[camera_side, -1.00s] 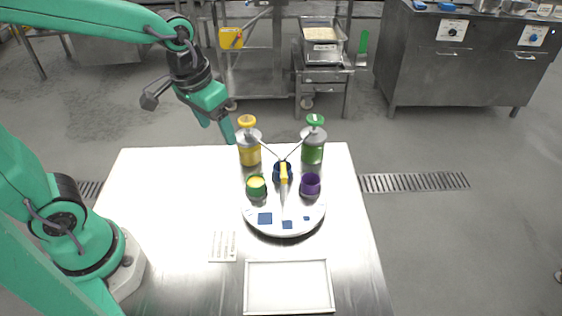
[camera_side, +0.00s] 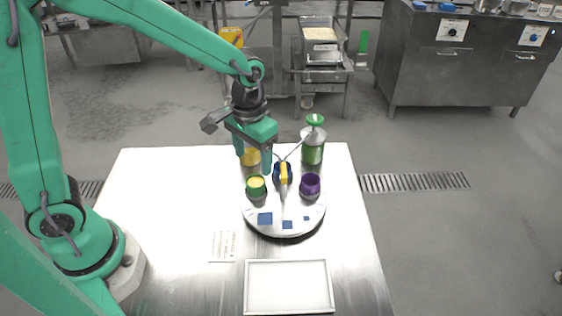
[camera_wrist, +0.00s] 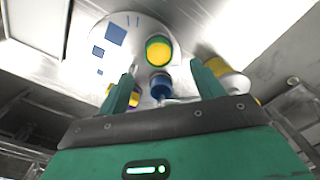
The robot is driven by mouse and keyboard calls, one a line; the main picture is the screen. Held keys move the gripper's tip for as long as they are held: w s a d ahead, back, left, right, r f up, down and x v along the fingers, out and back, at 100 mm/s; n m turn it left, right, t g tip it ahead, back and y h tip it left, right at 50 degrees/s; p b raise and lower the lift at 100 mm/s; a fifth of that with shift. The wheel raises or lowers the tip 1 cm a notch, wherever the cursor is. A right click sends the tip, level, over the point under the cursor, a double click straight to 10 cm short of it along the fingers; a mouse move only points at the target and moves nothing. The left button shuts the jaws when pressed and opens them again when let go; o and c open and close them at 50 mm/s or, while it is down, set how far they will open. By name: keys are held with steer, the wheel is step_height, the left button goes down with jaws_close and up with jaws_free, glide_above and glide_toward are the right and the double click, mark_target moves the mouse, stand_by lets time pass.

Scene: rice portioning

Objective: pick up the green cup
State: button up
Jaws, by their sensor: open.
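The green cup (camera_side: 256,188) stands upright on the left side of the round white tray (camera_side: 262,226), with yellow contents showing at its top. In the wrist view the green cup (camera_wrist: 159,50) is seen from above, beyond the fingertips and roughly between them. My gripper (camera_side: 254,166) is open and empty, above and behind the cup, with its fingers pointing down. In the wrist view my gripper (camera_wrist: 163,76) shows its two fingers spread apart. The fingers appear clear of the cup.
A yellow dispenser (camera_side: 251,157), partly hidden by my gripper, and a green dispenser (camera_side: 313,147) stand behind. An empty rectangular tray (camera_side: 289,287) lies in front.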

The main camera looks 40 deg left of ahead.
mark_target(256, 181)
steer(key=shift+f, duration=1.1)
steer(key=shift+f, duration=0.1)
steer(key=shift+d+f, duration=0.15)
steer(key=shift+f, duration=2.35)
steer(key=c, duration=1.1)
